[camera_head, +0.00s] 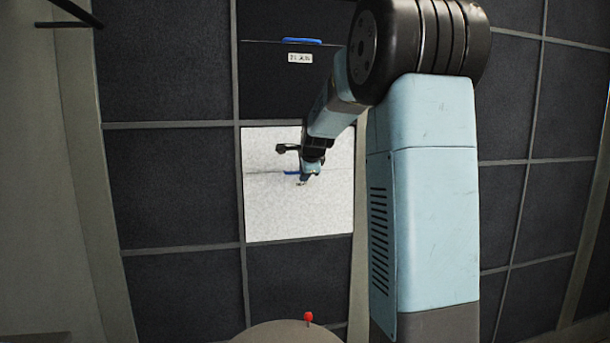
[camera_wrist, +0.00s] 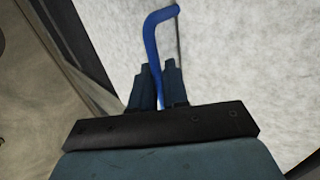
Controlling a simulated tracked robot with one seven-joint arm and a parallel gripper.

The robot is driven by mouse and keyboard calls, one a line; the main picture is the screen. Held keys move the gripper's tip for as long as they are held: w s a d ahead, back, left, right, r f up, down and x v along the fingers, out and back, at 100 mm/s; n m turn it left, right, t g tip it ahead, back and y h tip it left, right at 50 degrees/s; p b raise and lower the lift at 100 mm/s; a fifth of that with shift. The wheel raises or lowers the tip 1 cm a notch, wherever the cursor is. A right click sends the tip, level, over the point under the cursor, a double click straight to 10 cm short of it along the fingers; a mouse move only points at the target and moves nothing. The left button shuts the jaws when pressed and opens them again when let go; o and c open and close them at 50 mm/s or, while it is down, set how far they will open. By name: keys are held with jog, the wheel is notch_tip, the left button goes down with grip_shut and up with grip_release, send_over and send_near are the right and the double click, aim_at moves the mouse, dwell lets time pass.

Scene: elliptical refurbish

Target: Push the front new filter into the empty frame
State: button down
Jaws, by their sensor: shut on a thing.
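The new filter (camera_head: 270,215) is a white speckled square panel. In the head view it sits within a cell of the grey frame (camera_head: 243,262), among dark filters. I cannot tell how deep it sits. It also fills the right of the wrist view (camera_wrist: 240,60). A blue handle (camera_head: 291,173) is at its middle; in the wrist view the handle (camera_wrist: 150,40) rises between my fingers and bends right. My gripper (camera_head: 305,180) is at the filter's face, and in the wrist view my gripper (camera_wrist: 158,80) is shut on the handle. My arm hides the filter's upper right part.
Dark filters (camera_head: 180,190) fill the grid around the white one. Another blue handle (camera_head: 302,41) and a small label (camera_head: 300,58) are above it. A red-tipped knob (camera_head: 308,317) stands at the bottom. A pale wall (camera_head: 40,200) bounds the left.

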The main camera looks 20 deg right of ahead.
jog(key=shift+w+d, duration=0.1)
jog(key=shift+w, duration=0.3)
dwell(0.3)
jog(key=c, duration=1)
grip_release()
jog(key=shift+r, duration=0.1)
jog(key=shift+r, duration=0.15)
jog(key=shift+o, duration=0.2)
jog(key=shift+s+r, duration=0.1)
jog(key=shift+s, duration=0.05)
jog(key=o, duration=1)
jog(key=shift+v, duration=1.1)
jog(key=shift+c, duration=0.2)
jog(key=shift+s+r, duration=0.1)
jog(key=shift+s, duration=0.1)
jog(key=shift+s+r, duration=0.15)
jog(key=shift+s, duration=0.05)
